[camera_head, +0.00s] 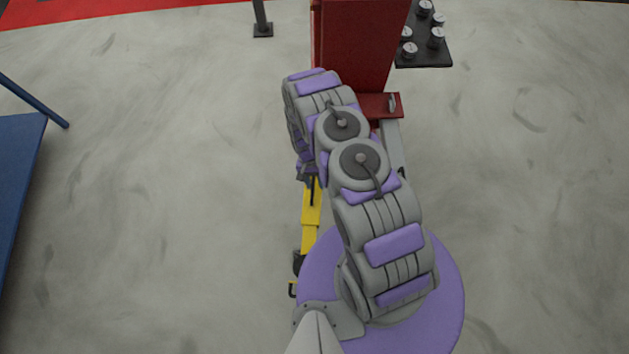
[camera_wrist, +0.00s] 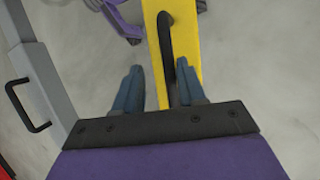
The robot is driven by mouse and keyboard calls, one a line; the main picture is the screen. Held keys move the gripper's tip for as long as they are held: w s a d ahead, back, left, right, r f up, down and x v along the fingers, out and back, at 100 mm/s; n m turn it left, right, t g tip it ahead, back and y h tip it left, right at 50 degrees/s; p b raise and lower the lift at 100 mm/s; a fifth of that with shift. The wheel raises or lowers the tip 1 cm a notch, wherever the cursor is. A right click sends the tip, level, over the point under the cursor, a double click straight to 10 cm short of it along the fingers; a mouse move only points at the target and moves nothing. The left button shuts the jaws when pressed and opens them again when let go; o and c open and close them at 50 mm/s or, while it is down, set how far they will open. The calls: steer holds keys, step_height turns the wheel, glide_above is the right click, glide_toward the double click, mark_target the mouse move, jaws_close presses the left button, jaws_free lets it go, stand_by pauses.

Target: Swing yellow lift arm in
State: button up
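The yellow lift arm (camera_head: 310,218) extends from beneath my arm toward the bottom of the head view, left of my arm. In the wrist view the yellow lift arm (camera_wrist: 192,40) runs down from the top edge, with a black bar handle (camera_wrist: 166,45) on it. My gripper (camera_wrist: 157,68) is open, its two blue-grey fingers apart on either side of the handle. No contact between fingers and handle shows. In the head view my gripper is mostly hidden by my arm, just above the yellow arm's visible part.
A red lift post (camera_head: 362,45) stands at the top centre. A grey lift arm (camera_head: 391,147) lies beside my arm; in the wrist view it has a black handle (camera_wrist: 22,105). A black tray (camera_head: 430,57) of round adapters is top right. A blue platform (camera_head: 15,180) is left. Side floor is clear.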

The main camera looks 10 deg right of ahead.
steer(key=shift+a, duration=0.4)
steer(key=shift+w+a+r, duration=0.1)
steer(key=shift+a+r, duration=0.05)
steer(key=shift+a, duration=0.05)
steer(key=d+p+v, duration=0.1)
steer(key=v, duration=1.5)
steer(key=shift+w+r, duration=0.25)
steer(key=shift+r, duration=0.1)
steer(key=shift+a, duration=0.1)
steer(key=shift+c, duration=0.4)
